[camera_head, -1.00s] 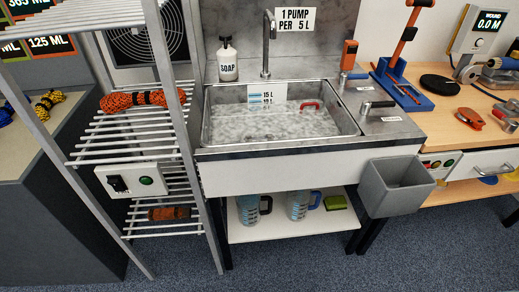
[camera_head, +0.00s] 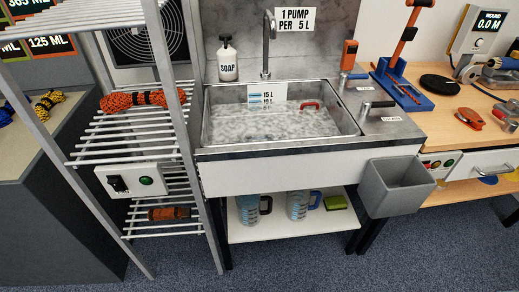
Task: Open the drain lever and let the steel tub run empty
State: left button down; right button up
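The steel tub (camera_head: 206,120) is set into the sink counter in the middle. It holds greyish, mottled water (camera_head: 270,124), and a red curved handle (camera_head: 310,105) shows at its far right. A scale card marked 15 L (camera_head: 267,93) is on the tub's back wall. Two levers are on the counter right of the tub: a rear lever (camera_head: 354,77) and a front dark-handled lever (camera_head: 376,105). Each has a small label too small to read, so I cannot tell which is the drain lever. Neither of my grippers is in view.
A soap bottle (camera_head: 228,60) and a tall faucet (camera_head: 268,44) stand behind the tub. A wire rack (camera_head: 130,150) with orange rope (camera_head: 135,98) stands left. A grey bin (camera_head: 396,186) hangs at the front right. Jugs (camera_head: 298,205) sit on the shelf below.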

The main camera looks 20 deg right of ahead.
aim_at(367, 105)
jog(key=z, duration=1.5)
jog(key=k, duration=0.5)
jog(key=z, duration=0.5)
jog(key=i, duration=0.6)
jog(key=u, duration=0.35)
